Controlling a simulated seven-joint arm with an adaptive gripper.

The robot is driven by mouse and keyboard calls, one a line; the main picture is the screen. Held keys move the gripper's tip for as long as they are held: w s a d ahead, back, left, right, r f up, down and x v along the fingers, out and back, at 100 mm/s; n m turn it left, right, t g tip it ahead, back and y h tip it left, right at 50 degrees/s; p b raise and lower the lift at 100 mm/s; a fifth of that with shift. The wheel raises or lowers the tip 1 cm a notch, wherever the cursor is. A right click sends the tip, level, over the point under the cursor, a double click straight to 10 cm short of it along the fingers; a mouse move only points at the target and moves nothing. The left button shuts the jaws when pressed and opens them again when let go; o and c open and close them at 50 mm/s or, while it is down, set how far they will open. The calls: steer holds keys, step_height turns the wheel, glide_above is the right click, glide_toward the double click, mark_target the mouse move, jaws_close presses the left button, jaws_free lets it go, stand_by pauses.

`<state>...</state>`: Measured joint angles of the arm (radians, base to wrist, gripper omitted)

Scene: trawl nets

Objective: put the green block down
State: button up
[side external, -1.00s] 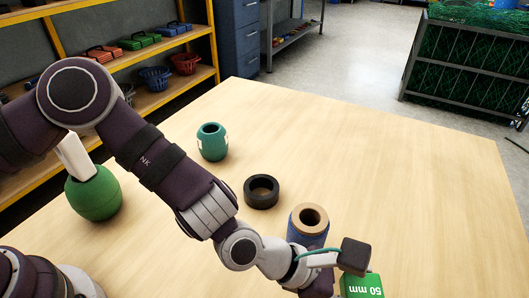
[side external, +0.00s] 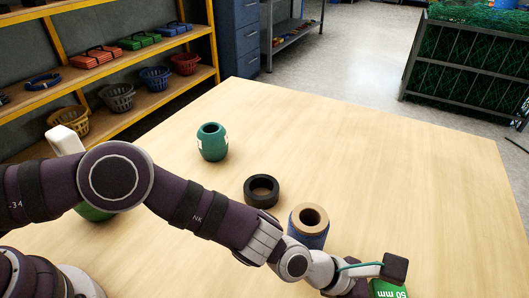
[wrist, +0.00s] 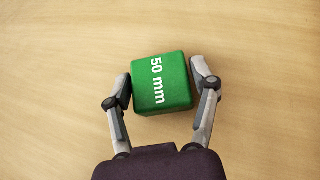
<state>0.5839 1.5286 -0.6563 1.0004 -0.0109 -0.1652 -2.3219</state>
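The green block (wrist: 162,84) has white "50 mm" lettering on its face. In the wrist view it sits between the two fingers of my gripper (wrist: 161,82), which press on its left and right sides. Bare wood tabletop shows around it. In the side view the green block (side external: 387,290) is at the bottom edge, partly cut off by the frame and partly covered by my wrist. My fingers are not visible there, and I cannot tell whether the block touches the table.
On the wooden table (side external: 400,180) stand a blue spool (side external: 308,228) close behind my wrist, a black ring (side external: 261,191) and a teal float (side external: 212,143). A green round float (side external: 92,212) is mostly hidden by my arm. The table's right side is clear.

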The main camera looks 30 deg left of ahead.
steer(key=shift+o, duration=1.2)
steer(key=shift+v, duration=3.85)
steer(key=shift+r, duration=0.1)
steer(key=w+a+r+m, duration=0.1)
steer(key=a+r+m, duration=0.1)
steer(key=r+m, duration=0.1)
steer(key=w+a+r+m+t+y, duration=0.1)
steer(key=a+r+m, duration=0.1)
steer(key=r+m, duration=0.1)
steer(key=w+a+r+m+y, duration=0.1)
steer(key=w+a+r+m, duration=0.1)
steer(key=r, duration=0.1)
steer(key=shift+r+m+t, duration=0.2)
steer(key=shift+m+t, duration=0.1)
steer(key=shift+m, duration=0.1)
steer(key=s+a+r+m+t+y, duration=0.1)
steer(key=a+r+m+y, duration=0.25)
steer(key=a, duration=0.65)
steer(key=s+a+r+m+t+y, duration=0.1)
steer(key=a+r+m+y, duration=0.3)
steer(key=a, duration=0.6)
steer(key=s+a+m+g, duration=0.2)
steer(key=s+a+m, duration=0.4)
steer(key=s+a, duration=0.2)
steer(key=shift+s+f+g+y, duration=0.3)
steer(key=shift+s+f+y, duration=0.1)
steer(key=shift+s, duration=0.55)
